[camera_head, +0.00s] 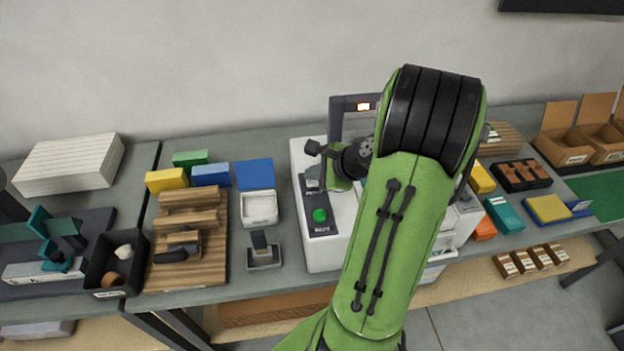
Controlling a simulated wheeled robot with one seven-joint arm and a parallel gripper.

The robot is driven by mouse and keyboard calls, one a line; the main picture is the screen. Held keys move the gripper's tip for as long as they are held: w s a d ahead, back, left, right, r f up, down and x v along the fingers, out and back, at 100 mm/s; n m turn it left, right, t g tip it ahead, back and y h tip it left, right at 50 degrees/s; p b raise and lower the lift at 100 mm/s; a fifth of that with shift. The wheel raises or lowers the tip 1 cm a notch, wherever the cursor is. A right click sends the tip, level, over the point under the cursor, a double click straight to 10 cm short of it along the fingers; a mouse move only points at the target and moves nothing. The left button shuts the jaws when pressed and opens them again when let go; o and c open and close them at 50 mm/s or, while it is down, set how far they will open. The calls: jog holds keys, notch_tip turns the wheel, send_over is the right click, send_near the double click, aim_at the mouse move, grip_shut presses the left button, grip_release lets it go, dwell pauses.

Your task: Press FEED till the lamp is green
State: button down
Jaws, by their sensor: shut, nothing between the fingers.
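The white machine (345,240) stands on the grey bench, mostly behind my green arm. My gripper (313,184) is shut and empty over the far part of this strip, behind the green button. No button marked FEED can be made out; that part of the strip is covered by my gripper. Whether the fingertips touch anything cannot be told.
Left of the machine are a white tray (259,221), a stamp-like block on a holder (263,255), a wooden rack (213,255) and a black bin (137,272). Coloured boxes and cardboard bins (566,155) stand to the right. A plain wall is behind.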

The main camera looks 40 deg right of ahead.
aim_at(315, 182)
jog(key=shift+f, duration=0.2)
dwell(0.4)
jog(key=shift+r+p, duration=0.9)
jog(key=shift+r, duration=0.05)
notch_tip(315, 182, up, 5)
jog(key=p, duration=0.5)
jog(key=shift+r, duration=0.15)
